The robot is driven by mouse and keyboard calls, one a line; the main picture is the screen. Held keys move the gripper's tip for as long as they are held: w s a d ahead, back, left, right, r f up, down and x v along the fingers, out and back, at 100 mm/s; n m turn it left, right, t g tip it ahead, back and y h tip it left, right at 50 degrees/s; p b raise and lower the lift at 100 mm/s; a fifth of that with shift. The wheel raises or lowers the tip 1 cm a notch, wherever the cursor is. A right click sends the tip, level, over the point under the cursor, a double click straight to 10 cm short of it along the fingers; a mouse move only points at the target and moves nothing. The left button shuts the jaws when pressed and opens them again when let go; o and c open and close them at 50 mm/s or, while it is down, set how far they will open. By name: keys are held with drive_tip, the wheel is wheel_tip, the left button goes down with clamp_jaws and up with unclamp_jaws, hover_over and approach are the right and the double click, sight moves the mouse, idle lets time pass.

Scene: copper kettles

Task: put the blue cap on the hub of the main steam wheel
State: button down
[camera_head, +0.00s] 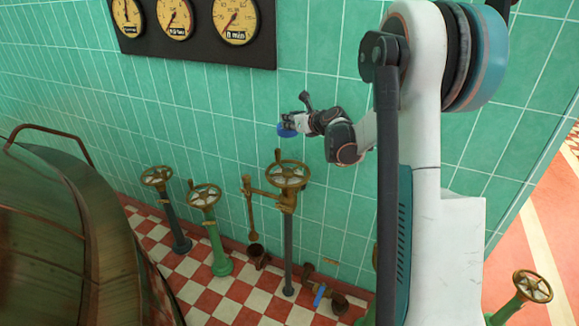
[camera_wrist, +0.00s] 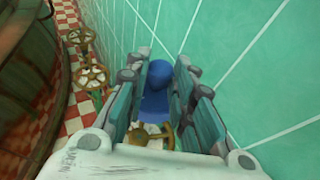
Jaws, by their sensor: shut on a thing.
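The blue cap (camera_head: 286,130) is held in my gripper (camera_head: 290,122), in front of the green tiled wall. In the wrist view the blue cap (camera_wrist: 158,84) sits between the two fingers of my gripper (camera_wrist: 163,88), which are shut on it. The tallest brass wheel (camera_head: 287,174), on a dark post with a side pipe, is below the cap and apart from it. Part of a brass wheel shows below the cap in the wrist view (camera_wrist: 140,136); its hub is largely hidden there. Which wheel is the main steam wheel is not labelled.
Two lower wheels stand to the left, one on a dark post (camera_head: 157,176) and one on a green post (camera_head: 204,195). A large copper kettle (camera_head: 50,240) fills the left. Gauges (camera_head: 175,18) hang on the wall. Another wheel (camera_head: 532,287) is at lower right. Pipe fittings (camera_head: 325,293) lie low.

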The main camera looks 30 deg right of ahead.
wheel_tip(320, 180, down, 17)
drive_tip(key=b, duration=0.4)
drive_tip(key=shift+f+b, duration=0.1)
drive_tip(key=shift+b, duration=0.2)
drive_tip(key=shift+f, duration=0.2)
drive_tip(key=c, duration=1.4)
unclamp_jaws()
drive_tip(key=shift+o, duration=0.2)
drive_tip(key=shift+r, duration=0.15)
drive_tip(key=shift+s+r, duration=0.2)
drive_tip(key=p+v, duration=0.2)
drive_tip(key=v, duration=0.9)
drive_tip(key=shift+s+p, duration=0.3)
